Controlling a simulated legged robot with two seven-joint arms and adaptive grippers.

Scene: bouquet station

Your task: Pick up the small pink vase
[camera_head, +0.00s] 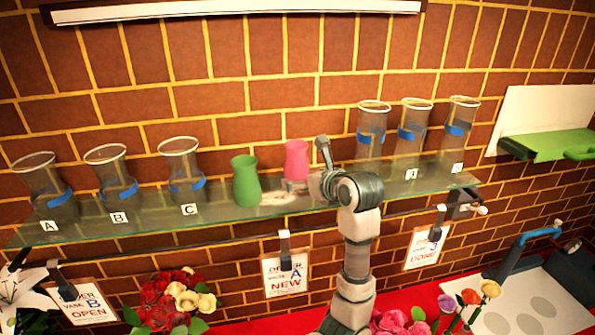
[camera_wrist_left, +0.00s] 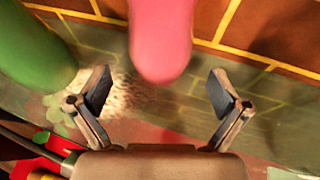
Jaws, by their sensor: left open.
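The small pink vase (camera_head: 297,158) stands on the glass shelf, right of the green vase. My left gripper (camera_head: 306,165) is at its right side in the head view, open and empty. In the left wrist view the pink vase (camera_wrist_left: 161,40) is between and beyond the two spread fingers (camera_wrist_left: 160,92), roughly centred, with a gap to each finger. Its top is cut off there. My right gripper is not in view.
The green vase (camera_head: 246,181) stands close left of the pink one and shows in the wrist view (camera_wrist_left: 33,45). Clear vases A, B and C (camera_head: 182,170) stand left on the glass shelf (camera_head: 130,233); more clear vases (camera_head: 411,130) stand right. Flowers (camera_head: 175,300) lie below.

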